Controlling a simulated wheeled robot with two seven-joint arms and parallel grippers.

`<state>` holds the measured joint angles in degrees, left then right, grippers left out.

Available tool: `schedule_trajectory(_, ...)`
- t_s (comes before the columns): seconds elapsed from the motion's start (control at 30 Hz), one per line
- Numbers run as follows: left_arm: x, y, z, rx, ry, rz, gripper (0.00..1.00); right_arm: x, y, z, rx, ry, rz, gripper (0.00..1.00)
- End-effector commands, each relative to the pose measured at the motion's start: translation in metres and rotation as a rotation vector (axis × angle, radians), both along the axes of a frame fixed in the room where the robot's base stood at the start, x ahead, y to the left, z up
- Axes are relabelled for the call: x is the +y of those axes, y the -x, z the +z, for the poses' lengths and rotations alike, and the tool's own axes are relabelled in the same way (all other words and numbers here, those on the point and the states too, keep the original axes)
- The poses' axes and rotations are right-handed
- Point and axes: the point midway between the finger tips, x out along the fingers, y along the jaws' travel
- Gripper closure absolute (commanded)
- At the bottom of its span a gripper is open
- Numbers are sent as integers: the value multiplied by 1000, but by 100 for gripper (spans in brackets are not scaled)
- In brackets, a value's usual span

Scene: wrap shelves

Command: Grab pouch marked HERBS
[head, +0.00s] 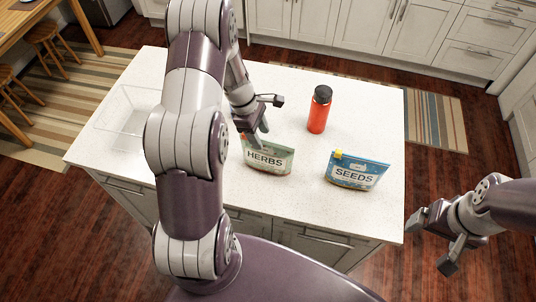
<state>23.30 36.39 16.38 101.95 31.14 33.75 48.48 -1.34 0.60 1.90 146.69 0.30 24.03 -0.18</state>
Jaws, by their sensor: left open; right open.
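The pouch marked HERBS (268,160) stands upright on the white island top, its label facing me. It is green and beige, and my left gripper covers its upper left corner. My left gripper (262,116) is open, just above and behind the pouch's top left edge. I cannot tell whether a finger touches the pouch. My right gripper (432,241) is open and empty, out past the island's right front corner, away from both pouches.
A blue pouch marked SEEDS (355,174) stands to the right of the HERBS pouch. A red bottle with a black cap (319,112) stands behind them. A clear tray (112,116) is at the left, partly hidden by my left arm. The island top (368,117) is clear at the right.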

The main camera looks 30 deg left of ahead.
Motion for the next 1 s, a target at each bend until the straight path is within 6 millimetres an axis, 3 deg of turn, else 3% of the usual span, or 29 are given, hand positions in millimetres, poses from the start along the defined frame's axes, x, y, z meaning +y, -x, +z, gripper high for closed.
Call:
schedule_trajectory(0.27, -16, -5, -34, 4, 0, -4, 48, 0, 0, 27, 0, 0, 0, 9)
schedule_trajectory(0.4, -21, -6, -56, 0, -1, -3, 48, 0, 0, 27, 0, 0, 0, 9)
schedule_trajectory(0.63, -21, -7, -60, -2, -2, -3, 48, 0, 0, 26, 0, 0, 0, 9)
schedule_trajectory(0.8, -21, -7, -59, -2, -2, -3, 100, 0, 0, 26, 0, 0, 0, 9)
schedule_trajectory(1.0, -21, -7, -59, -2, -2, -2, 100, 0, 0, 26, 0, 0, 0, 9)
